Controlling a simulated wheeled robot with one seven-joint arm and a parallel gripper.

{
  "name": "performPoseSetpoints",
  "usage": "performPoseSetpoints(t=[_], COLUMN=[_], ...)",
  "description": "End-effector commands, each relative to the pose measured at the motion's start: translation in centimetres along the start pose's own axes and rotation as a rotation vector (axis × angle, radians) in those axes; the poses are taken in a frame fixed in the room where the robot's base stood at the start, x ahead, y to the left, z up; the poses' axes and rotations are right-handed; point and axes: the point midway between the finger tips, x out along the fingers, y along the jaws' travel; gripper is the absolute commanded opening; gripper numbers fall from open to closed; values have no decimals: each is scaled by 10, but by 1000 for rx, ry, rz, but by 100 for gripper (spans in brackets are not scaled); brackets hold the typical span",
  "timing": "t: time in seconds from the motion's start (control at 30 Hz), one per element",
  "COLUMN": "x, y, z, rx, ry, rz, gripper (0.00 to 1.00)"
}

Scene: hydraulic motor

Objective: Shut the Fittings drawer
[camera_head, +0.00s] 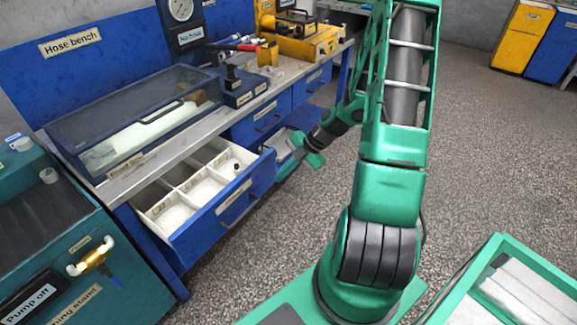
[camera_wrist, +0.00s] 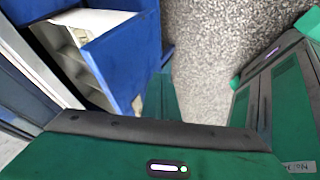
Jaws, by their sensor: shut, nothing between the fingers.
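A blue drawer (camera_head: 222,218) with white compartments inside stands pulled out from the near end of the hose bench. Its front carries a pale label too small to read, so I cannot tell if it is the Fittings drawer. A small dark part lies in one compartment. My gripper (camera_head: 284,172) is shut and empty, just beyond the drawer's far front corner; I cannot tell if it touches. A second drawer, partly hidden behind my gripper, also seems to be out. In the wrist view, a blue drawer (camera_wrist: 124,60) with pale compartments shows ahead of the green gripper body.
The bench top (camera_head: 150,178) holds a clear-lidded case (camera_head: 135,110), a dark vise-like tool (camera_head: 240,88) and a yellow machine (camera_head: 305,42). A teal test stand (camera_head: 55,240) is close at the left. A green-edged tray (camera_head: 520,290) is at lower right. Open floor (camera_head: 480,150) lies to the right.

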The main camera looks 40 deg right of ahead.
Motion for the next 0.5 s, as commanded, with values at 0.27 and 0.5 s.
performPoseSetpoints(t=[0.27,0.5], x=[22,26], y=[27,36], z=[0,0], rx=[-1,0], ry=[0,-1], rz=[0,0], gripper=[0,0])
